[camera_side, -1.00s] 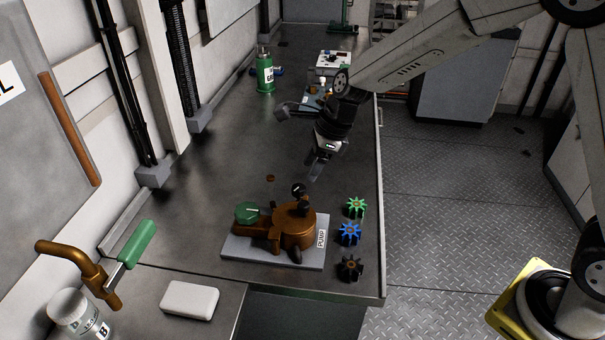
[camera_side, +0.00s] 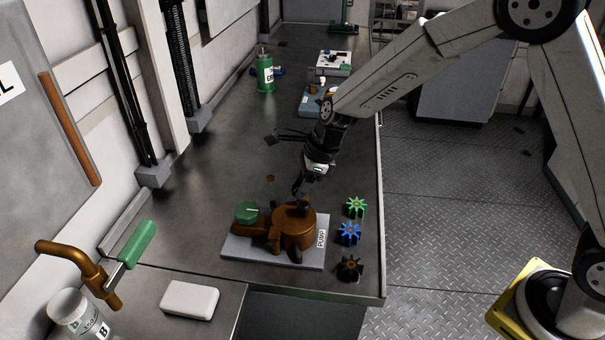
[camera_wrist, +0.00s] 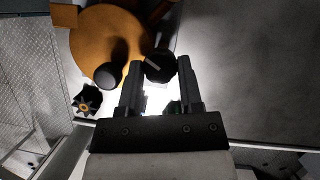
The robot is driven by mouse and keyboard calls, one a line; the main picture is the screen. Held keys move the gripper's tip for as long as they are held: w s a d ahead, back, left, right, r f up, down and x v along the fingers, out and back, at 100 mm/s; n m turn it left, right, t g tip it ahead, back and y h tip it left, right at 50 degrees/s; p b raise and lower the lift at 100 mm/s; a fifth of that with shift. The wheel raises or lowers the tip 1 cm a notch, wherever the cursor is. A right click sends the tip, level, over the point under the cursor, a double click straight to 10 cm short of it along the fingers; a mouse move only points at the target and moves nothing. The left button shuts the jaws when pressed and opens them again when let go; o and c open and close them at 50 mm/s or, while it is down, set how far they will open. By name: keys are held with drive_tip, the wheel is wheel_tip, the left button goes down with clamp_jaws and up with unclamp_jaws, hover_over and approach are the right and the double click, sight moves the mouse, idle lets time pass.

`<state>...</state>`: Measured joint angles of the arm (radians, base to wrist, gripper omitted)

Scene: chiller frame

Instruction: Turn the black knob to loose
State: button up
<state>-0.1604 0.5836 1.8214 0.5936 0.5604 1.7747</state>
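The bronze pump (camera_side: 292,232) stands on a grey plate on the bench in the side view; its round body (camera_wrist: 98,40) shows in the wrist view. The black knob (camera_wrist: 159,66), with a pale pointer mark, sits between my fingertips in the wrist view. My gripper (camera_wrist: 161,72) is open, one finger on either side of the knob; I cannot tell if they touch it. A rounded black piece (camera_wrist: 108,76) is left of my fingers.
A green knob (camera_side: 247,211) is on the pump's left. A green gear (camera_side: 356,206), a blue gear (camera_side: 349,232) and a black gear (camera_side: 349,268) stand to the right, near the bench edge. The bench behind the pump is mostly clear.

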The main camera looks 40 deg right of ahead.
clamp_jaws()
drive_tip(key=shift+n, duration=0.4)
drive_tip(key=n+g, duration=0.1)
drive_tip(key=n, duration=0.1)
drive_tip(key=n+g, duration=0.1)
drive_tip(key=n, duration=0.2)
drive_tip(key=shift+w+d+y, duration=0.1)
drive_tip(key=shift+w+y, duration=0.1)
drive_tip(key=shift+y, duration=0.1)
drive_tip(key=n+g, duration=0.1)
drive_tip(key=n, duration=0.2)
drive_tip(key=n+g, duration=0.1)
drive_tip(key=n, duration=0.1)
drive_tip(key=shift+w+n+g, duration=0.2)
drive_tip(key=shift+n+g, duration=0.1)
drive_tip(key=shift+n, duration=0.1)
drive_tip(key=n+h, duration=0.1)
drive_tip(key=n, duration=0.2)
drive_tip(key=n+g+h, duration=0.1)
drive_tip(key=n, duration=0.2)
drive_tip(key=shift+w+a+g, duration=0.1)
drive_tip(key=shift+a+g, duration=0.1)
drive_tip(key=shift+g, duration=0.1)
drive_tip(key=n+h, duration=0.1)
drive_tip(key=n, duration=0.2)
drive_tip(key=n+h, duration=0.1)
drive_tip(key=n, duration=0.2)
drive_tip(key=shift+a+g+h, duration=0.15)
drive_tip(key=shift+g+h, duration=0.15)
drive_tip(key=shift+n, duration=0.3)
